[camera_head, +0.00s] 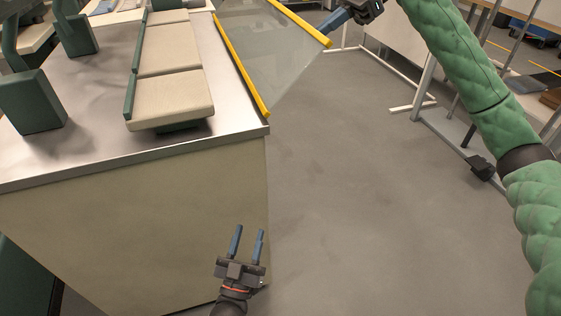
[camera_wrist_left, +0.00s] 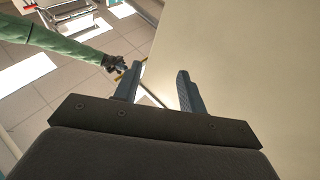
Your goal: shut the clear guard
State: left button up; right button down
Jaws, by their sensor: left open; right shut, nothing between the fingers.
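The clear guard (camera_head: 262,45) is a see-through panel with yellow edge strips. One strip runs along the right edge of the metal-topped table (camera_head: 80,110); the panel sticks out from there over the floor, so it stands open. My right gripper (camera_head: 327,27) is shut and empty at the near end of the outer yellow strip; I cannot tell whether it touches. It also shows in the left wrist view (camera_wrist_left: 117,66). My left gripper (camera_head: 248,238) is open and empty, low in front of the table's front panel. Its two fingers show in the left wrist view (camera_wrist_left: 155,82).
A beige padded board (camera_head: 170,98) with a green side lies on the table near the guard. Green blocks (camera_head: 32,100) stand at the left. White rail feet (camera_head: 412,105) stand on the floor at the right. The grey floor (camera_head: 350,220) in the middle is clear.

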jog(key=shift+h, duration=0.4)
jog(key=a+r, duration=0.1)
jog(key=a, duration=0.1)
jog(key=s+a+r+p, duration=0.1)
jog(key=r, duration=0.1)
jog(key=a+r, duration=0.1)
jog(key=a, duration=0.1)
jog(key=shift+s+a+r, duration=0.2)
jog(key=shift+s+a, duration=0.1)
jog(key=shift+a, duration=0.05)
pick_arm(q)
jog(key=s+f+g+y, duration=0.1)
jog(key=s+f+g, duration=0.3)
jog(key=f, duration=2)
jog(key=g, duration=0.4)
jog(key=shift+d+g+y+p, duration=0.3)
jog(key=shift+p, duration=0.1)
pick_arm(e)
jog(key=s+a+r+h, duration=0.1)
jog(key=s+a+r, duration=0.1)
jog(key=a, duration=0.7)
jog(key=shift+s+a+t, duration=0.15)
jog(key=shift+s+t, duration=0.1)
jog(key=shift+t, duration=0.05)
pick_arm(q)
jog(key=shift+r, duration=0.1)
pick_arm(e)
jog(key=shift+a, duration=0.1)
